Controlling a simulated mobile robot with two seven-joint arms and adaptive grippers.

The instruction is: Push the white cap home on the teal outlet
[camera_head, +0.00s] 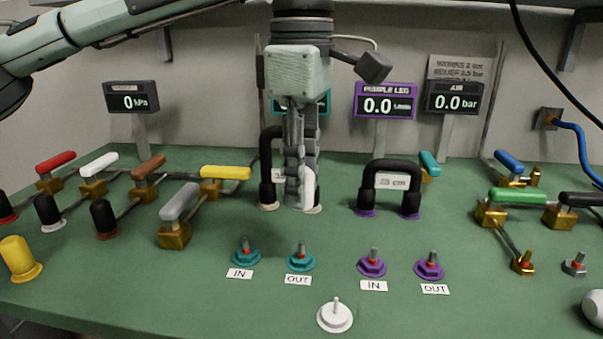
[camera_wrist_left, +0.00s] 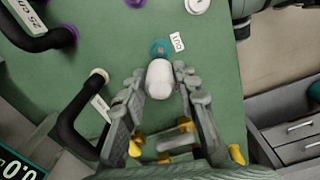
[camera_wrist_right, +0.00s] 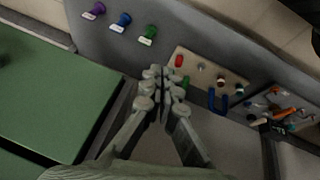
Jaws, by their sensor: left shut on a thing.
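My left gripper (camera_head: 302,203) is shut on the white cap (camera_wrist_left: 159,80), which sits between its fingertips; part of the cap also shows in the head view (camera_head: 307,187). The teal outlet (camera_head: 301,259), a teal base with a bare upright stud, stands on the green bench behind its OUT label. In the head view the gripper and cap are farther back than the outlet and apart from it. In the left wrist view the teal outlet (camera_wrist_left: 160,46) is partly hidden just beyond the cap. My right gripper (camera_wrist_right: 160,92) looks shut and empty, beside the bench.
The teal inlet (camera_head: 246,254) is left of the outlet; the purple inlet (camera_head: 371,264) and purple outlet (camera_head: 429,268) are right. A white stud base (camera_head: 335,317) is in front. A black hose loop (camera_head: 390,172) and a yellow-handled valve (camera_head: 225,174) stand behind. The bench between is clear.

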